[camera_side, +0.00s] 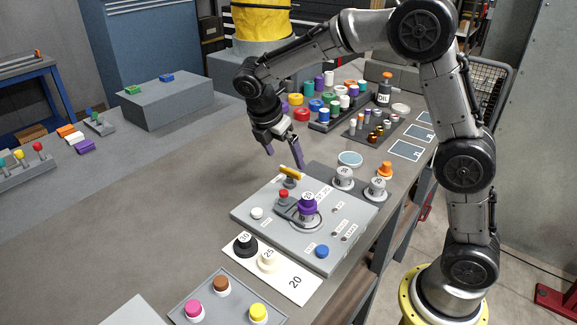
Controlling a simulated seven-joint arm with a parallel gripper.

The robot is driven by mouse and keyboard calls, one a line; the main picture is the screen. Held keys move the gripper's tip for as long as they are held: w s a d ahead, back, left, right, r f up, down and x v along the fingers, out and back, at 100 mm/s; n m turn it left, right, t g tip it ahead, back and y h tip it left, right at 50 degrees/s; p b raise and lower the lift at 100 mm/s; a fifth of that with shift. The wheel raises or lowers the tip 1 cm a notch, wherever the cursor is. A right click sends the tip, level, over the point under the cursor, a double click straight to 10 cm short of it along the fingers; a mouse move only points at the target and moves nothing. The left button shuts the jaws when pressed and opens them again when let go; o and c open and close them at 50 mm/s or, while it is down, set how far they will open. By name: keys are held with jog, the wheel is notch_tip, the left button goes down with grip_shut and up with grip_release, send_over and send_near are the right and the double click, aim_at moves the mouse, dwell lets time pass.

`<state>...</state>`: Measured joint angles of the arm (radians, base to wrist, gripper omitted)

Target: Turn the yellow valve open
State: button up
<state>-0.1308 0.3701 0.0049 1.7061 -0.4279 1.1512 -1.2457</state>
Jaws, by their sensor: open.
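The yellow valve (290,173) is a short bar handle on a dark stem at the back left edge of the grey panel (258,197). The bar lies roughly level in the picture, tilted slightly down to the right. My gripper (284,158) hangs just above and behind the valve, its two purple-tipped fingers pointing down. The fingers are apart with nothing between them. The right fingertip is close to the valve; I cannot tell whether it touches.
On the panel stand a red knob (283,194), a purple knob (307,203), a white button (257,213) and a blue button (322,251). Labelled weights (344,177) stand right of it. Coloured spools (302,114) crowd the back. The table left of the panel is clear.

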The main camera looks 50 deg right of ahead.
aim_at(290, 169)
jog(key=shift+x, duration=2.65)
jog(key=c, duration=1.2)
jog(key=shift+o, duration=0.2)
